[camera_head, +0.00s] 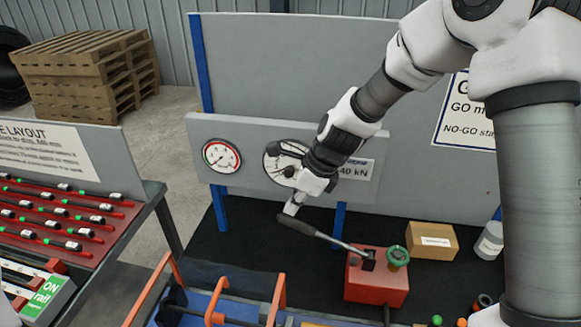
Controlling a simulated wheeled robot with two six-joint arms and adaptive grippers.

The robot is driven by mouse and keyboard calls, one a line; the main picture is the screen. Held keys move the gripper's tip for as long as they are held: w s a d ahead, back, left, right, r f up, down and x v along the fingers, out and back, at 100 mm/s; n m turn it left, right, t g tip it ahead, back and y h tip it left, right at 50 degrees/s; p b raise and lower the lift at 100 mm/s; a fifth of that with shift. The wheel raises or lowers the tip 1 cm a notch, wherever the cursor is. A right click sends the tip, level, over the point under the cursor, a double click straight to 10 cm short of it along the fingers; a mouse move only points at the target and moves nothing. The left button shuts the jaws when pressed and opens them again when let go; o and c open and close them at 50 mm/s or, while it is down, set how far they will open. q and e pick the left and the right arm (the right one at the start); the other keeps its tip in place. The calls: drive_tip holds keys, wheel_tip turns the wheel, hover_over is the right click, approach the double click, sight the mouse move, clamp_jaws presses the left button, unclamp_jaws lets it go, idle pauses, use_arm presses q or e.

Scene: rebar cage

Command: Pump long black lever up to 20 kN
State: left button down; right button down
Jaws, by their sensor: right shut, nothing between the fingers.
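The long black lever (328,238) rises to the left from the red pump block (376,282), with its thick black grip at the upper left end. A green knob (397,257) sits on top of the block. My right gripper (291,209) is shut and empty, pointing down just above the lever's grip; I cannot tell whether it touches it. A large white gauge (278,173) on the grey panel is partly hidden by my right arm, so its reading is unclear. A sign ending in 40 kN (357,169) is beside it. My left gripper is not in view.
A smaller gauge with a red rim (221,156) is on the panel's left. A sloped rack (60,225) stands left.

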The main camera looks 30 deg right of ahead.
drive_tip(key=shift+w+f, duration=0.1)
idle(0.5)
drive_tip(key=shift+a+f+b, duration=0.1)
drive_tip(key=shift+f+b, duration=0.3)
drive_tip(key=shift+f, duration=0.1)
drive_tip(key=shift+w+a+f, duration=0.1)
drive_tip(key=shift+w, duration=0.05)
